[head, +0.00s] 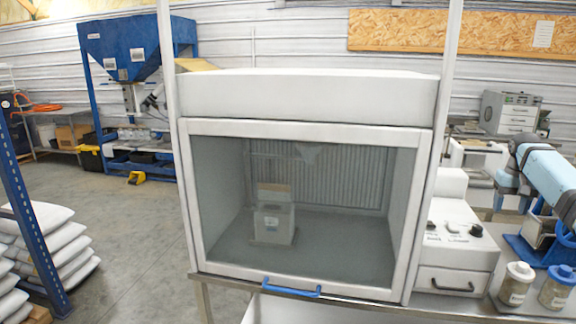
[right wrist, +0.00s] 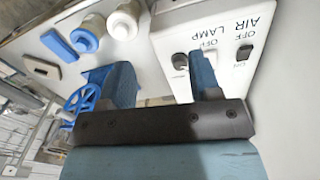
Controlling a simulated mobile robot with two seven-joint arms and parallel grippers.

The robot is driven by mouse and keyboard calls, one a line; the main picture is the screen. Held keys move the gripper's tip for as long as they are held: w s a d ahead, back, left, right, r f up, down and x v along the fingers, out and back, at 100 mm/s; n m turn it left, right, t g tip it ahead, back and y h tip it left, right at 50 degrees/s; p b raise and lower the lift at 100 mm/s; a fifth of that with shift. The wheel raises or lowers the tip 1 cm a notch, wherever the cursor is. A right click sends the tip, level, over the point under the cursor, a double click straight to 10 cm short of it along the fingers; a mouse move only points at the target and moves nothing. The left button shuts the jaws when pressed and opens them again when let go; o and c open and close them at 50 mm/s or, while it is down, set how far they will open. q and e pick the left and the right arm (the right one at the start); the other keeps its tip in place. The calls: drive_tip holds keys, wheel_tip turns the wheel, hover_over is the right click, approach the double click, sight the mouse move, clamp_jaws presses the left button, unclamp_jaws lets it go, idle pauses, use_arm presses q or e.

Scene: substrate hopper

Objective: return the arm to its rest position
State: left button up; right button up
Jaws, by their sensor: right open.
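My right arm comes in from the right edge in the head view, wrapped in light blue. Its gripper (head: 508,183) is above the bench, to the right of the white control box (head: 455,250). In the right wrist view the two blue fingers of the gripper (right wrist: 163,78) stand apart with nothing between them. The control box's switch face (right wrist: 215,40), marked AIR and LAMP, lies beyond the fingers. My left gripper is not in view.
A white hood with a glass front sash (head: 310,225) fills the middle; its blue handle (head: 290,288) is at the bottom. A carton (head: 272,222) stands inside. Two jars (head: 515,284) (head: 557,287) and a blue-based device (head: 535,245) stand near my right arm.

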drive_tip(key=s+a+f+n+t+h, duration=0.1)
drive_tip(key=s+a+f+n, duration=0.15)
drive_tip(key=f, duration=1.05)
drive_tip(key=s+a+f+n+t+h, duration=0.15)
drive_tip(key=a+f, duration=0.25)
drive_tip(key=f, duration=0.9)
drive_tip(key=s+a+f+n+t+y, duration=0.1)
drive_tip(key=s+a+f+n+t, duration=0.1)
drive_tip(key=s+a+f, duration=0.4)
drive_tip(key=s+a+f+n+t, duration=0.1)
drive_tip(key=s+a+f+n, duration=0.15)
drive_tip(key=s+f, duration=0.6)
drive_tip(key=s+a+n+t+y, duration=0.15)
drive_tip(key=s+a, duration=0.25)
drive_tip(key=s, duration=0.5)
drive_tip(key=s+a+n+t+y, duration=0.1)
drive_tip(key=s+a+y, duration=0.1)
drive_tip(key=s+a, duration=0.45)
drive_tip(key=s+a+n+t+y, duration=0.1)
drive_tip(key=s+a, duration=0.1)
drive_tip(key=s, duration=0.9)
drive_tip(key=a+r+m+t+p, duration=0.1)
drive_tip(key=a+r+m, duration=0.1)
drive_tip(key=a, duration=0.5)
drive_tip(key=a+r+m+t+p, duration=0.1)
drive_tip(key=a+r+m, duration=0.1)
drive_tip(key=a, duration=0.4)
drive_tip(key=shift+a+r+m+y+p, duration=0.2)
drive_tip(key=shift+a+m+y+p, duration=0.1)
drive_tip(key=shift+a+m+p, duration=0.1)
